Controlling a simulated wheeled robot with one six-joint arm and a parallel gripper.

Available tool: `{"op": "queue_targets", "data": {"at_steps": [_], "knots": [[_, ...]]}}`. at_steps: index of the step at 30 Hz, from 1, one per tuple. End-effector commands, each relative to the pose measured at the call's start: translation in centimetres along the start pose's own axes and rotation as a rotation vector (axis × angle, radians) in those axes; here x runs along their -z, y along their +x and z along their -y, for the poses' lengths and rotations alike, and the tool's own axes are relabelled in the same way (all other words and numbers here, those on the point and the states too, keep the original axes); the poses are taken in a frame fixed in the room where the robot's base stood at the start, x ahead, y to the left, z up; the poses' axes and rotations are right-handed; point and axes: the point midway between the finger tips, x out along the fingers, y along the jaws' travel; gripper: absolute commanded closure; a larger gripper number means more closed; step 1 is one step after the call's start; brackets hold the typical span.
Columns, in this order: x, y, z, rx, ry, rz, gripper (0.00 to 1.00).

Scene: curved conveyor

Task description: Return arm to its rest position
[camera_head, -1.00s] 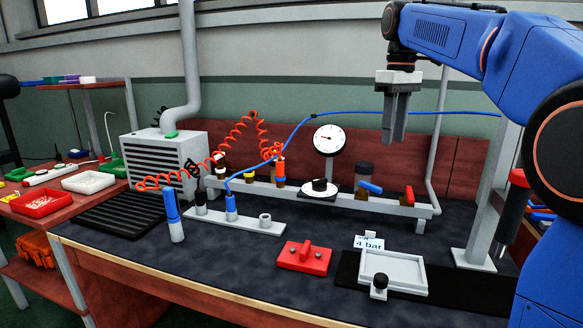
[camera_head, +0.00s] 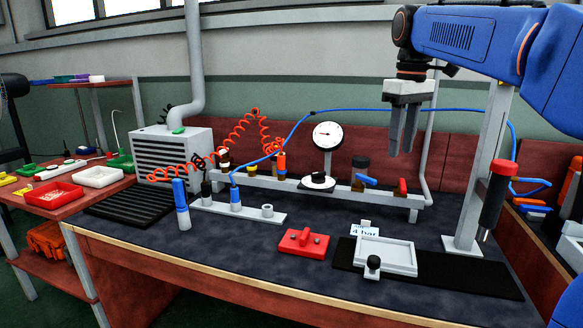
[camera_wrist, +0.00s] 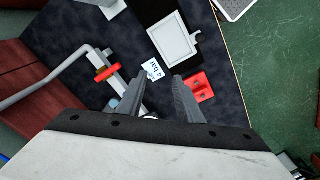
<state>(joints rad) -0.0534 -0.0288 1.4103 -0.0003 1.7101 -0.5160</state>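My gripper (camera_head: 402,152) hangs from my blue arm with its fingers pointing down, above the back right part of the dark bench (camera_head: 250,265). Its two grey fingers are apart with nothing between them. They also show in the wrist view (camera_wrist: 160,82), with bench surface visible through the gap. In the head view the fingers stand in front of the red back panel, right of the round gauge (camera_head: 328,135), and touch nothing. The upper arm is partly cut off at the right edge.
A grey rail with fittings (camera_head: 300,190) runs along the back. A red block (camera_head: 303,243) and a grey tray (camera_head: 386,256) lie in front. A grey post (camera_head: 470,200) and a hanging red-and-black tool (camera_head: 494,195) stand at right. A blue hose (camera_head: 350,112) passes behind the gripper.

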Motion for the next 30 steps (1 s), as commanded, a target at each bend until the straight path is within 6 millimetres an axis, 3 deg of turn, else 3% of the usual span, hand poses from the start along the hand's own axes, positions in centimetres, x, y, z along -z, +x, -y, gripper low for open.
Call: {"op": "queue_targets", "data": {"at_steps": [7,14,23,30], "knots": [[-3.9,2.1,1.9,-0.023,0.075,-0.043,0.67],[-9.3,6.1,4.5,-0.052,0.182,-0.106,0.67],[-16.2,12.9,8.0,-0.08,0.323,-0.193,0.67],[-21.6,19.6,11.0,-0.096,0.434,-0.266,0.67]]}}
